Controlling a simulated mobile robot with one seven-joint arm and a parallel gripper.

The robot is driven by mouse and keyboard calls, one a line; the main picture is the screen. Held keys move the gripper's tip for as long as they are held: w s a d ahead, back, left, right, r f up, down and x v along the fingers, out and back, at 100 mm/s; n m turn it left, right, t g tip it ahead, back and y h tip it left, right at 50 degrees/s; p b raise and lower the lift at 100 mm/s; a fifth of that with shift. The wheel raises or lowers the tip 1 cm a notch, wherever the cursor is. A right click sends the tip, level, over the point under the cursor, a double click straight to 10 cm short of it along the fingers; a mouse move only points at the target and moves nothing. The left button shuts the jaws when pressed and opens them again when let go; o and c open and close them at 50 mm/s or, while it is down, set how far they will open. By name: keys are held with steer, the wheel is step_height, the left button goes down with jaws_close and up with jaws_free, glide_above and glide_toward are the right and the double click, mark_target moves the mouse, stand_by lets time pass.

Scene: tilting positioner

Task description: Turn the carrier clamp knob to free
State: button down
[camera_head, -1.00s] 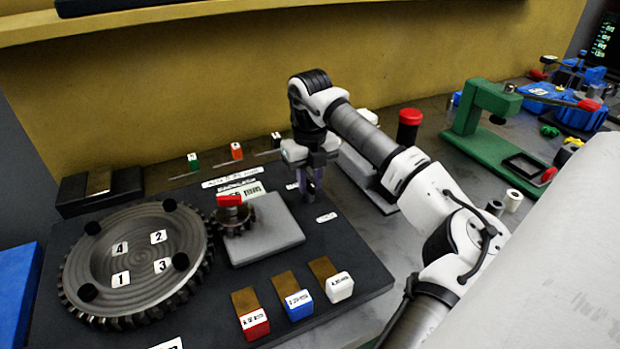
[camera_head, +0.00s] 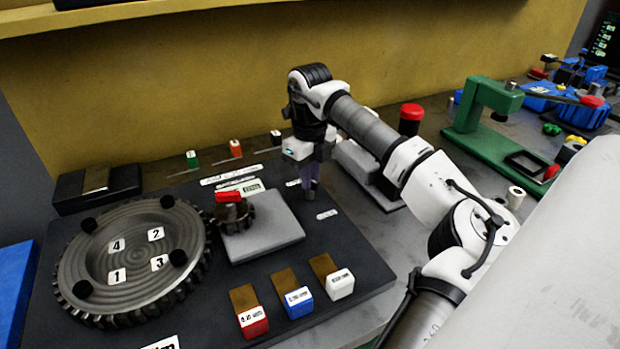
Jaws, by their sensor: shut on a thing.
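My gripper (camera_head: 309,186) points down over the dark base plate, just right of the grey block. It is shut on a small dark knob at the plate, which I take for the carrier clamp knob (camera_head: 310,196). The fingers hide most of the knob, so its pointing direction cannot be told. Small white labels lie on either side of it, one up-left (camera_head: 293,183) and one down-right (camera_head: 327,215); their print is too small to read.
A large toothed disc (camera_head: 133,262) with numbered labels lies at left. A small gear with a red bar (camera_head: 228,197) sits on the grey block (camera_head: 262,232). Red, blue and white tabs (camera_head: 298,304) line the front. A red-topped post (camera_head: 411,113) stands behind my arm.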

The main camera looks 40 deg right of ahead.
steer(key=n, duration=0.3)
steer(key=shift+n+b, duration=0.3)
steer(key=shift+n, duration=0.1)
steer(key=n, duration=0.3)
steer(key=shift+n, duration=0.3)
steer(key=n, duration=0.6)
steer(key=shift+n, duration=0.3)
steer(key=c, duration=1.5)
jaws_free()
steer(key=shift+o, duration=0.2)
step_height(320, 180, up, 14)
steer(key=shift+b, duration=0.45)
